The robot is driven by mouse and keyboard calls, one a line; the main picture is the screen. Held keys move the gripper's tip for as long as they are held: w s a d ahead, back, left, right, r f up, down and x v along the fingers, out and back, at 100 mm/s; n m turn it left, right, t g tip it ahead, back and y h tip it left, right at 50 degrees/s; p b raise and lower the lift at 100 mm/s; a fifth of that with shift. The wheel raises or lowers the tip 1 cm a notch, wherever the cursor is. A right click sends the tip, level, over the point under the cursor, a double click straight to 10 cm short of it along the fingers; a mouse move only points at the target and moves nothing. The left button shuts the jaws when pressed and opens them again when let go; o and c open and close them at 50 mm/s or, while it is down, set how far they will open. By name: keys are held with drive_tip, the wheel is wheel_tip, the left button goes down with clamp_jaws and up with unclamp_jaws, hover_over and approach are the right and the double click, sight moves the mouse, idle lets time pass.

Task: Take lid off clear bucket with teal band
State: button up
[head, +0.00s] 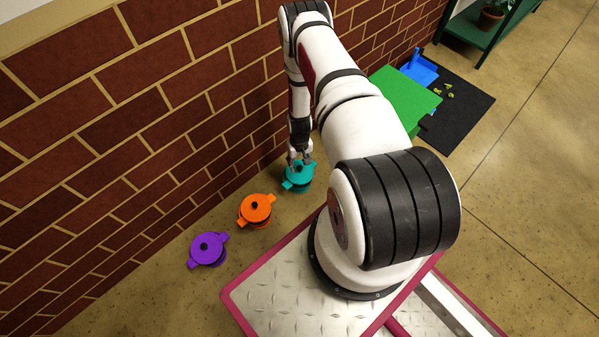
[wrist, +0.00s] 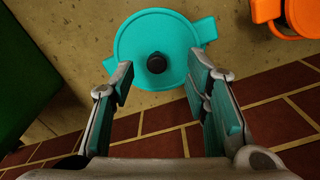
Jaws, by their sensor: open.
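The bucket with the teal lid (head: 299,180) stands on the floor by the brick wall, under my gripper (head: 300,160). In the wrist view its round teal lid (wrist: 150,32) has two side tabs and a black knob (wrist: 156,63) in the middle. My gripper (wrist: 160,85) is open, and its fingers are on either side of the knob in that view, with space around it. I cannot tell how high the fingertips are above the lid. The bucket's clear body and band are mostly hidden beneath the lid.
An orange-lidded bucket (head: 257,209) and a purple-lidded bucket (head: 208,249) stand to the left along the brick wall (head: 130,110). A green box (head: 405,97), a blue object (head: 420,68) and a black mat (head: 465,105) are at the back right. Open floor lies to the right.

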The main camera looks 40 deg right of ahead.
sight(300, 167)
drive_tip(key=f, duration=0.1)
drive_tip(key=f+b, duration=0.1)
drive_tip(key=f, duration=0.1)
drive_tip(key=f+b, duration=0.1)
drive_tip(key=f, duration=0.1)
drive_tip(key=shift+w+d+f, duration=0.1)
drive_tip(key=shift+w+d, duration=0.15)
clamp_jaws()
